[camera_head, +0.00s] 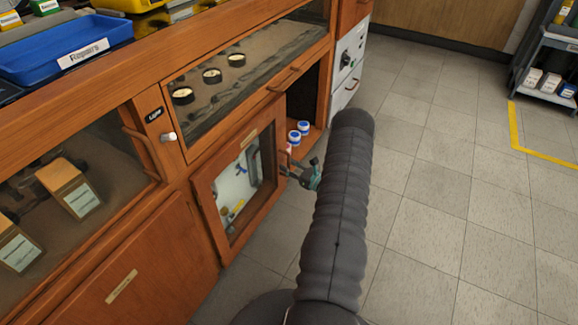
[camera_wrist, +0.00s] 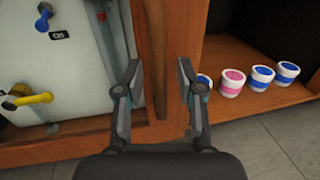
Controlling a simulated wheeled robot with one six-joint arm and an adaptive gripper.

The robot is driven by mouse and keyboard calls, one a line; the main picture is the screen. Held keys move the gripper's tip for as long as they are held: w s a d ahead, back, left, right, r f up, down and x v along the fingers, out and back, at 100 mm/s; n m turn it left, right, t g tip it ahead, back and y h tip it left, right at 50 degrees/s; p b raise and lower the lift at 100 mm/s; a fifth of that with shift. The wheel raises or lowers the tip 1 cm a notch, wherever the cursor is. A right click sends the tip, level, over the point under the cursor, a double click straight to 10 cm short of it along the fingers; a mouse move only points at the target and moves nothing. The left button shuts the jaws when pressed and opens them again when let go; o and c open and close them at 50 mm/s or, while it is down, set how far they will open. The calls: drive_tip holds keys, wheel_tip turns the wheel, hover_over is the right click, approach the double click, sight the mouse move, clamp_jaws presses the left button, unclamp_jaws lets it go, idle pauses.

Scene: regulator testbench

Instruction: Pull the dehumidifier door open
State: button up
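A wooden-framed glass door (camera_head: 207,207) is low on the cabinet front in the head view, with a label too small to read. I take it to be the dehumidifier door. Its wooden frame (camera_wrist: 197,25) also shows in the wrist view. A vertical wooden bar handle (camera_wrist: 157,60) stands on the frame's right side. My gripper (camera_wrist: 159,84) is open, with one finger on each side of the handle and a visible gap to each. In the head view my gripper (camera_head: 303,174) is at the door's right edge, partly hidden by my arm. I cannot tell whether the door is ajar.
Right of the door is an open compartment with several blue- and pink-banded jars (camera_wrist: 261,78). Behind the glass are valves, one with a yellow handle (camera_wrist: 30,99). A white unit (camera_head: 348,65) stands beyond the cabinet. The tiled floor (camera_head: 440,190) to the right is clear.

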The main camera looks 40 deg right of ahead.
clamp_jaws()
idle(0.3)
